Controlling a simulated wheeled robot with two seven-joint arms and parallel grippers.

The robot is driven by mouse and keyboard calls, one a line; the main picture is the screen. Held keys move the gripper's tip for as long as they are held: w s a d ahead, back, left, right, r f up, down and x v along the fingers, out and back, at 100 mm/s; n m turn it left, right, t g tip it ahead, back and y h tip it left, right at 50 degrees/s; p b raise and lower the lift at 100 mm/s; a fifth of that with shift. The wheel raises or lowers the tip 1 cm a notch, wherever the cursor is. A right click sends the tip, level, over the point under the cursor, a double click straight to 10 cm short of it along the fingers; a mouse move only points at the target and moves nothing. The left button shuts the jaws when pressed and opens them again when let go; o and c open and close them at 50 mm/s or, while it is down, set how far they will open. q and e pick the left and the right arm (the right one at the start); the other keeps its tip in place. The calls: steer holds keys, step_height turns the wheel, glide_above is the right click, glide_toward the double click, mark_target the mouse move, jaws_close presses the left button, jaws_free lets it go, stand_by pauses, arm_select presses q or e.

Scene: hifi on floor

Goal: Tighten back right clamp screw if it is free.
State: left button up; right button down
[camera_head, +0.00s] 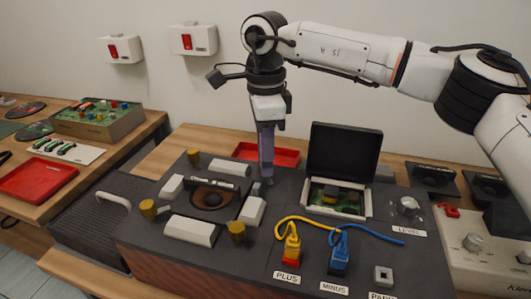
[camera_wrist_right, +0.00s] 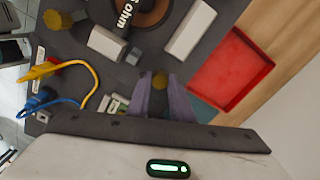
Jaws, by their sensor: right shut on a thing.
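The back right clamp screw, a brass knob, shows in the wrist view (camera_wrist_right: 159,80) between the fingertips of my right gripper (camera_wrist_right: 160,88). In the head view my right gripper (camera_head: 266,178) points straight down at the back right of the speaker (camera_head: 212,198), shut on the screw, which its fingers hide there. Three other brass screws stand around the speaker: back left (camera_head: 193,158), front left (camera_head: 148,209) and front right (camera_head: 237,232). White clamp blocks (camera_head: 190,231) lie around the speaker. I cannot tell whether the held screw is tight. My left gripper is not in view.
An open black-lidded box (camera_head: 338,170) with a green board stands right of the gripper. Yellow (camera_head: 290,250) and blue (camera_head: 338,258) plugs with cables sit at the front. A red tray (camera_head: 285,156) lies behind. A level knob (camera_head: 408,205) is farther right.

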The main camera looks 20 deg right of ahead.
steer(key=m, duration=0.4)
steer(key=shift+m+p, duration=0.3)
steer(key=shift+p, duration=0.05)
steer(key=m, duration=0.3)
steer(key=shift+m, duration=0.4)
steer(key=m, duration=0.3)
steer(key=shift+m, duration=2.1)
steer(key=c, duration=1.6)
jaws_free()
steer(key=shift+o, duration=0.2)
steer(key=shift+r, duration=0.1)
